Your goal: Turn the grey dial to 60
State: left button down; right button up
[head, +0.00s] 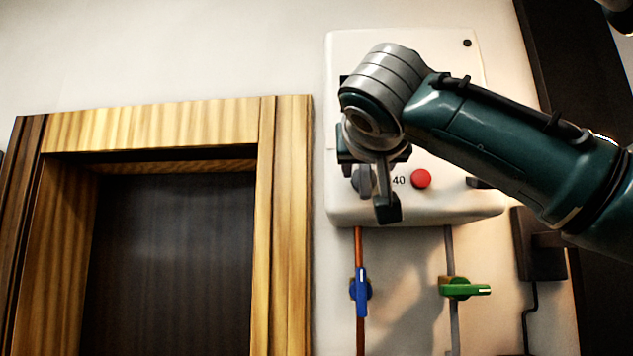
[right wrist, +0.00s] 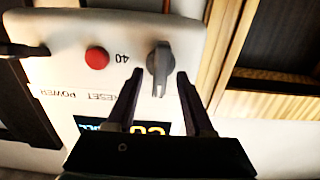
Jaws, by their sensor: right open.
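The grey dial (right wrist: 160,62) sits on the front of the white brewer box (right wrist: 60,85), seen upside down in the right wrist view. Its pointer ridge points to the bottom of that picture, and the printed 40 is beside it. My right gripper (right wrist: 160,76) is open, with one finger on each side of the dial and a gap visible to both fingers. In the head view my right gripper (head: 368,190) is in front of the box (head: 450,205), and the dial (head: 362,181) is partly hidden behind it. My left gripper is not in view.
A red button (head: 421,179) is close to the dial. An orange-digit display (right wrist: 150,128) is partly covered by my gripper. Below the box, a blue valve handle (head: 361,290) and a green valve handle (head: 466,288) sit on pipes. A wooden frame (head: 285,200) stands at left.

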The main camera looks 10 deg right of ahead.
jog(key=shift+c, duration=0.4)
grip_shut()
